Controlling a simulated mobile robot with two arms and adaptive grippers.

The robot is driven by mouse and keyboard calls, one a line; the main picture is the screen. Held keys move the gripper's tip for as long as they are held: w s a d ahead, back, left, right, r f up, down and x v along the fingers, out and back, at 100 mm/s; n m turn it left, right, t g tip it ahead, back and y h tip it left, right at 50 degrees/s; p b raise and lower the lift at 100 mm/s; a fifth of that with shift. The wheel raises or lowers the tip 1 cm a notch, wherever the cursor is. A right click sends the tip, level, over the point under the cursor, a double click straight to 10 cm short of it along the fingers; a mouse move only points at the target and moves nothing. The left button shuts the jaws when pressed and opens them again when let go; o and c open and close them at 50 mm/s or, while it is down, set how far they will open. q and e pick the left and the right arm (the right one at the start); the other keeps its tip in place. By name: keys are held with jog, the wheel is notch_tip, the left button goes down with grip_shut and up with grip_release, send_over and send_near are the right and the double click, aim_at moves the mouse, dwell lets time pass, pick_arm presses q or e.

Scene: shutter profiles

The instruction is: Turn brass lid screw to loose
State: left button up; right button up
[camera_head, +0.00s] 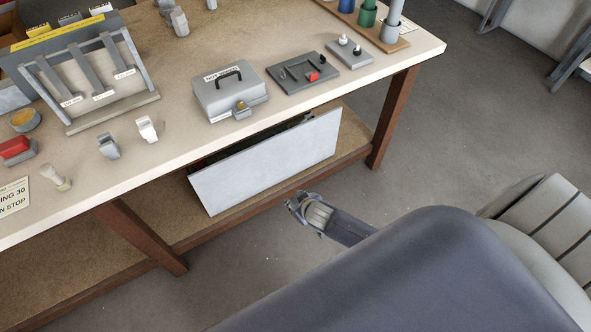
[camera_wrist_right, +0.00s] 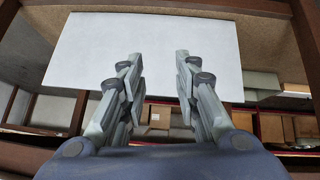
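The brass lid screw (camera_head: 241,106) is a small brass piece on the front of a grey metal box (camera_head: 227,93), which has a black handle and a white label on its lid. The lid is down. The box stands on the workbench near its front edge. My right gripper (camera_head: 292,203) is in front of the bench, below the top's level and apart from the box. In the right wrist view the gripper (camera_wrist_right: 155,65) has its fingers spread with nothing between them. The screw's turn position is too small to tell. My left gripper is not in view.
A pale panel (camera_head: 270,160) leans at the lower shelf, near my right gripper. On the bench (camera_head: 185,147) a black tray (camera_head: 303,72) stands right of the box. A rack (camera_head: 95,75), small grey clips (camera_head: 147,129) and a red-topped block (camera_head: 15,149) stand left.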

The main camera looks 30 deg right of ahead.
jog(key=w+a+r+t+p, duration=0.1)
jog(key=w+a+r+p, duration=0.15)
jog(key=r, duration=0.45)
jog(key=w+a+r+t+p, duration=0.1)
jog(key=w+a+r, duration=0.25)
jog(key=r, duration=0.35)
jog(key=m+t+p, duration=0.3)
jog(key=t, duration=0.1)
send_near(241, 105)
jog(key=shift+n, duration=0.3)
jog(key=shift+p+x, duration=0.5)
jog(key=shift+x, duration=3.35)
jog(key=shift+r, duration=0.1)
grip_shut()
